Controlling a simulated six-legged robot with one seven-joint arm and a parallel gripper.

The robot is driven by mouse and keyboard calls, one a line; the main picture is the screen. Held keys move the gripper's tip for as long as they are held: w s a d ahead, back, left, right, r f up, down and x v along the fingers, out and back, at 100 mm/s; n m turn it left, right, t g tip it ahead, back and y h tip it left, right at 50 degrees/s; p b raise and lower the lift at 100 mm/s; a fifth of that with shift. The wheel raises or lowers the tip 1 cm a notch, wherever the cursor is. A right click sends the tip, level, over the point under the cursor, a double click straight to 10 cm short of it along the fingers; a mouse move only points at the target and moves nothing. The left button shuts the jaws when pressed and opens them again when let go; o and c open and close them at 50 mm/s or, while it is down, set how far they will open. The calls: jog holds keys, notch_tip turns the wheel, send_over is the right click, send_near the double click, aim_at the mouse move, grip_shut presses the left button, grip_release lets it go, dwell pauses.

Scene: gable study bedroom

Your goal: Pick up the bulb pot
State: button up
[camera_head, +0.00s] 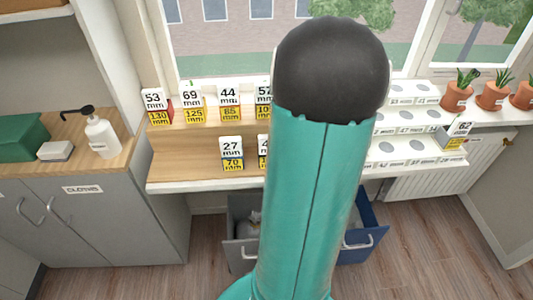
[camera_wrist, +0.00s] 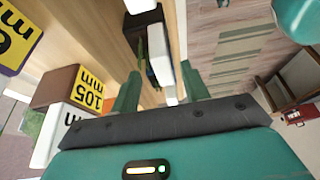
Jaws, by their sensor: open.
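No pot shows clearly in the wrist view. In the head view my arm hides my gripper and the middle of the shelf.
A white rack with round holes (camera_head: 411,156) is on the right. A soap bottle (camera_head: 101,134) and green box (camera_head: 18,138) are at left.

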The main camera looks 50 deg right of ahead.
aim_at(262, 153)
jog(key=shift+a+x, duration=0.2)
jog(key=shift+x, duration=2.9)
grip_shut()
